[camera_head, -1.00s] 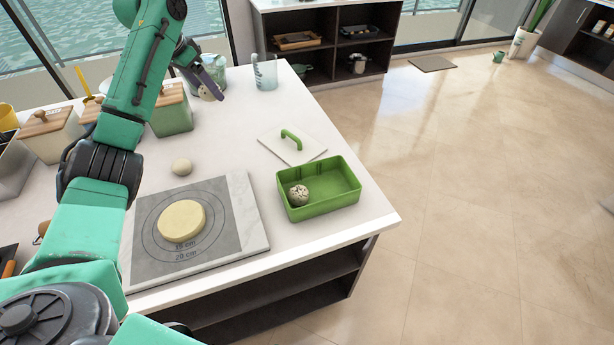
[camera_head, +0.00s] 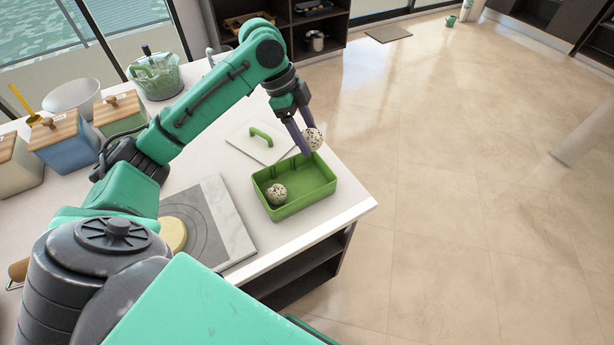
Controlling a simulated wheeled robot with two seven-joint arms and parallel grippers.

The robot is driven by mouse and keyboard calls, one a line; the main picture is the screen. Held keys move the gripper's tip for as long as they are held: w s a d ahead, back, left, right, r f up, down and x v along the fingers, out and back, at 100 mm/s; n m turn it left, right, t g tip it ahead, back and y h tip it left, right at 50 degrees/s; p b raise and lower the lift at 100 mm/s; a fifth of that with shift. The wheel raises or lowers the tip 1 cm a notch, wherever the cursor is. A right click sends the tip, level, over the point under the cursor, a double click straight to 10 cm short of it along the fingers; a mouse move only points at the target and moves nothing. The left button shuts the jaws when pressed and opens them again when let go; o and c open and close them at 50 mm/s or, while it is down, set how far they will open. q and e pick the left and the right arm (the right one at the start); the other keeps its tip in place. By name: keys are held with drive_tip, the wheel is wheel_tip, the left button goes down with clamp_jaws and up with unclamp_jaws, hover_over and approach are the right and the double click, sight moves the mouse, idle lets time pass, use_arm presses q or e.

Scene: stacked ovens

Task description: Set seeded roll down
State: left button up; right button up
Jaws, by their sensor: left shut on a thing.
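My left gripper (camera_head: 303,143) is shut on a round, speckled seeded roll (camera_head: 313,139). It holds the roll above the far right part of an open green box (camera_head: 322,187). Another seeded roll (camera_head: 277,193) lies inside the box at its left end. The box's pale lid with a green handle (camera_head: 261,142) lies flat on the counter just behind the box. My right gripper is not in view.
A marked pastry board (camera_head: 232,222) with a pale dough disc (camera_head: 173,234) lies left of the box, partly hidden by my arm. Wood-lidded canisters (camera_head: 68,143), a white bowl (camera_head: 73,96) and a glass bowl (camera_head: 157,76) stand further back. The counter's right edge is close to the box.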

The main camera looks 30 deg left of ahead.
sight(311, 184)
use_arm(q)
wheel_tip(311, 184, down, 14)
drive_tip(key=shift+f+p, duration=0.15)
drive_tip(key=shift+p, duration=1)
drive_tip(key=shift+a+f, duration=0.1)
drive_tip(key=shift+f, duration=0.25)
drive_tip(key=shift+f, duration=0.1)
drive_tip(key=o, duration=1.3)
drive_tip(key=shift+o, duration=0.2)
drive_tip(key=shift+r, duration=0.25)
drive_tip(key=b+v, duration=0.2)
drive_tip(key=v, duration=1)
drive_tip(key=shift+f, duration=0.2)
